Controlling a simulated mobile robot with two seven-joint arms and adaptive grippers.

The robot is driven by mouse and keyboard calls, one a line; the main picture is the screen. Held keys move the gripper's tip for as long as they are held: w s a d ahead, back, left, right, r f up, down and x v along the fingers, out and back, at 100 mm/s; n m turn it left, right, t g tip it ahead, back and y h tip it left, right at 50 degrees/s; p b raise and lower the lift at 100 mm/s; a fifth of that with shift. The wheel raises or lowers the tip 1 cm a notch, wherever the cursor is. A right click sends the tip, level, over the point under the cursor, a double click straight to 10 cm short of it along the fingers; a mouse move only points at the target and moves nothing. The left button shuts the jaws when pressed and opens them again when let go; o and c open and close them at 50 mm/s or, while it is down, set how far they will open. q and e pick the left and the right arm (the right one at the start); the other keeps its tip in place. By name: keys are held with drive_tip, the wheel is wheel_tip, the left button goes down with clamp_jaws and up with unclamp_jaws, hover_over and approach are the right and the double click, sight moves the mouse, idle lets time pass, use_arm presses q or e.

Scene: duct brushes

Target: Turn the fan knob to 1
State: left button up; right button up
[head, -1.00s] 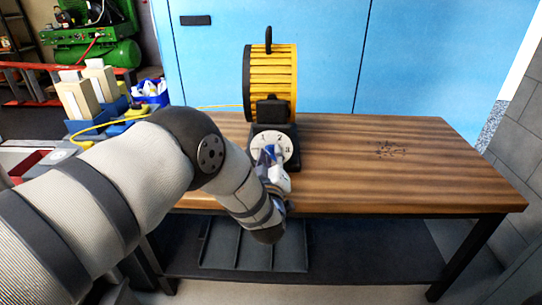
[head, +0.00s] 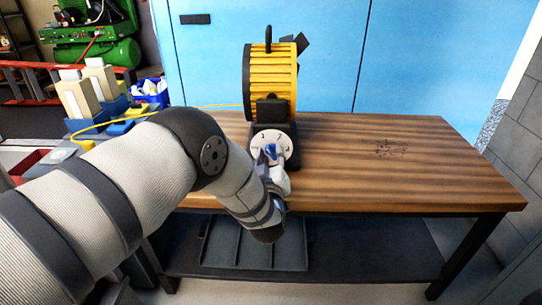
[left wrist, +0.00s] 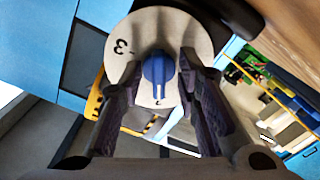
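The yellow fan (head: 270,78) stands on a black base at the back of the wooden table. On its front is a round white dial (head: 284,137) with numerals and a blue knob (head: 270,151). In the left wrist view the knob (left wrist: 158,72) has a pale line pointing down the picture, towards a small mark I cannot read; a "3" shows at the dial's left. My left gripper (left wrist: 160,88) is open, its two dark fingers on either side of the knob. Small gaps seem to show beside it; contact is unclear. My right gripper is not in view.
The wooden table (head: 430,180) is clear to the right of the fan. Blue cabinets (head: 330,50) stand behind it. A yellow cable (head: 100,125) runs at the left, near blue bins and a blue basket (head: 150,92). A dark lower shelf (head: 370,248) lies under the table.

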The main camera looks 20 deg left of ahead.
use_arm(q)
drive_tip(key=v, duration=1.2)
